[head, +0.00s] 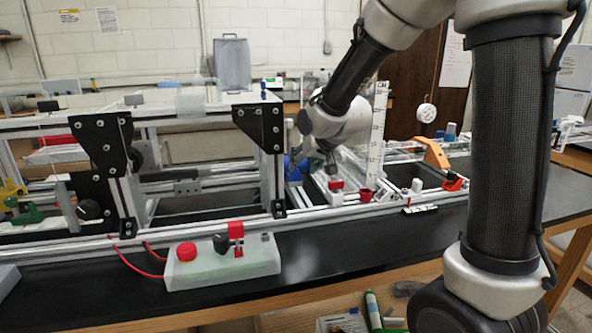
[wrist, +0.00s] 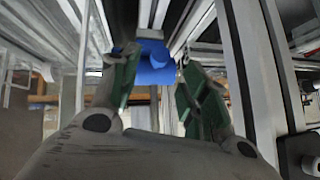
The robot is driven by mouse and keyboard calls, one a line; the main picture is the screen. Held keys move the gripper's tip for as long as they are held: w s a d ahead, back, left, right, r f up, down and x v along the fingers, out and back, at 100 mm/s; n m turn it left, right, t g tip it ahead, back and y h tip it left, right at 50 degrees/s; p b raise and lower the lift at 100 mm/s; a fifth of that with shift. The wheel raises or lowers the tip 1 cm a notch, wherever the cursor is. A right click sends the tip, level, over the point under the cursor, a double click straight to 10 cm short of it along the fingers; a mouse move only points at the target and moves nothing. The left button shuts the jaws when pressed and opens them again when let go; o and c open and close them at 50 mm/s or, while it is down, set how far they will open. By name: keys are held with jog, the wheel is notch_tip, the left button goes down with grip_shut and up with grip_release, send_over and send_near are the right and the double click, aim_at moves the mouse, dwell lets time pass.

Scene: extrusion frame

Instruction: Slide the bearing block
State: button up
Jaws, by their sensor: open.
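A blue block with a rounded knob, which looks like the bearing block (wrist: 150,68), sits on a pale rail in the wrist view. It shows as a small blue shape in the head view (head: 294,168), just left of my gripper (head: 318,165). In the wrist view my gripper (wrist: 160,72) is open. Its two green-padded fingers stand to the left and right of the blue block's near side. I cannot tell whether either finger touches it.
Aluminium extrusion rails with black corner plates (head: 260,128) surround the work area. A pale switch box (head: 222,265) with a red button stands on the dark bench in front.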

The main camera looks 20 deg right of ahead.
aim_at(296, 170)
jog(key=x, duration=0.6)
